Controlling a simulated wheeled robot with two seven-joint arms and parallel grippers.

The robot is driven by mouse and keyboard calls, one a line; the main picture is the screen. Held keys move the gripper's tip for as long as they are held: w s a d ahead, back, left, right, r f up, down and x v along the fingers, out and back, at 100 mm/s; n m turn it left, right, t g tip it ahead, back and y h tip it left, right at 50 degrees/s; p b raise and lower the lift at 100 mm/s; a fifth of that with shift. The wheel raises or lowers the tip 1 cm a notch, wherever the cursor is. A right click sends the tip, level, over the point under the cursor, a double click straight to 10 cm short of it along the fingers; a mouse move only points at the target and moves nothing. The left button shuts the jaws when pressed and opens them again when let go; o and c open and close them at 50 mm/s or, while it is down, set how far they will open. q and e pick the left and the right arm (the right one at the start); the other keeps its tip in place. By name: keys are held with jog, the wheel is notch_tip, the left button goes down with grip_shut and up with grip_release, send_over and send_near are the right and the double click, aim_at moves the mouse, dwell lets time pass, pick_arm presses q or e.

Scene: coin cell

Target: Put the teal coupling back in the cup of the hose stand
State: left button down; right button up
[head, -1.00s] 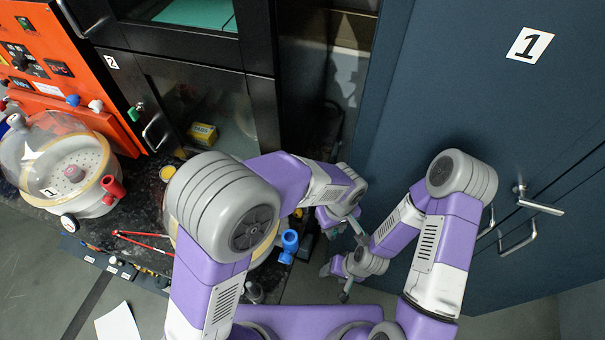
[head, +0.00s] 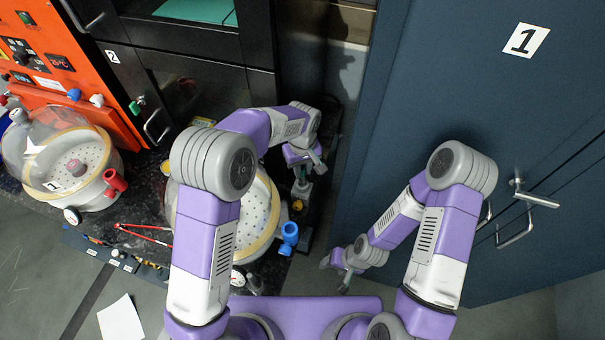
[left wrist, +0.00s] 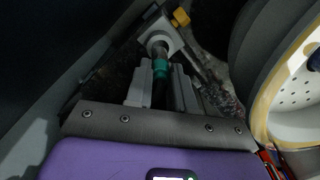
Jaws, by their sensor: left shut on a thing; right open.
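The teal coupling (left wrist: 161,68) shows in the left wrist view between the fingers of my left gripper (left wrist: 162,88), which is shut on it. A dark hose runs from it toward the palm. The light grey hose stand (left wrist: 178,45) is just beyond, and the coupling's far end lines up with its round cup (left wrist: 158,44). I cannot tell whether the end is inside the cup. In the head view my left gripper (head: 302,172) is above the stand (head: 301,189), at the bench's right end. My right gripper (head: 336,274) is open and empty, lower and farther right.
A round vessel with a perforated plate (head: 262,205) stands left of the stand, with a blue fitting (head: 289,236) on its side. A dark blue cabinet (head: 440,90) rises on the right. A black cabinet (head: 200,85) stands behind the bench.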

aim_at(302, 170)
pick_arm(q)
notch_tip(302, 170, down, 3)
jog(key=shift+f, duration=0.2)
jog(key=shift+f+b, duration=0.2)
jog(key=shift+b, duration=0.1)
jog(key=c, duration=1)
grip_release()
jog(key=shift+r, duration=0.15)
jog(key=shift+r, duration=0.35)
notch_tip(302, 170, up, 12)
jog(key=shift+f+p, duration=0.25)
jog(key=shift+p, duration=0.6)
